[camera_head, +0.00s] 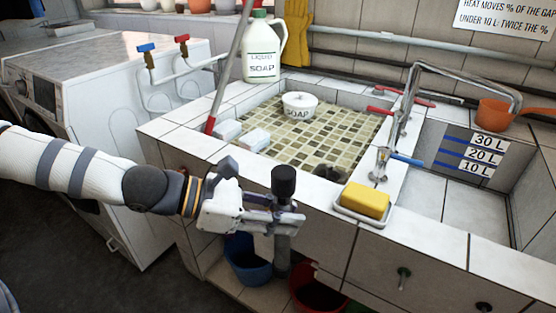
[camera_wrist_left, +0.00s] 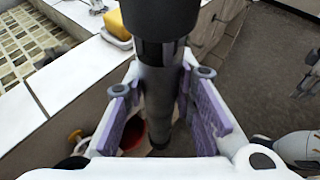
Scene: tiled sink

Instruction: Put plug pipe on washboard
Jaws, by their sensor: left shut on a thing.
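The plug pipe (camera_head: 283,183) has a thick black cap and a grey tube below it. My left gripper (camera_head: 290,220) is shut on the grey tube just under the cap. It holds the pipe roughly upright in front of the sink counter, outside its front edge. The mosaic-tiled surface (camera_head: 345,130), which seems to be the washboard, lies inside the white counter behind the gripper.
A yellow sponge (camera_head: 366,200) sits on a dish at the counter edge, right of the pipe. Blue (camera_head: 248,262) and red (camera_head: 318,295) buckets are below. Much of the mosaic is clear.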

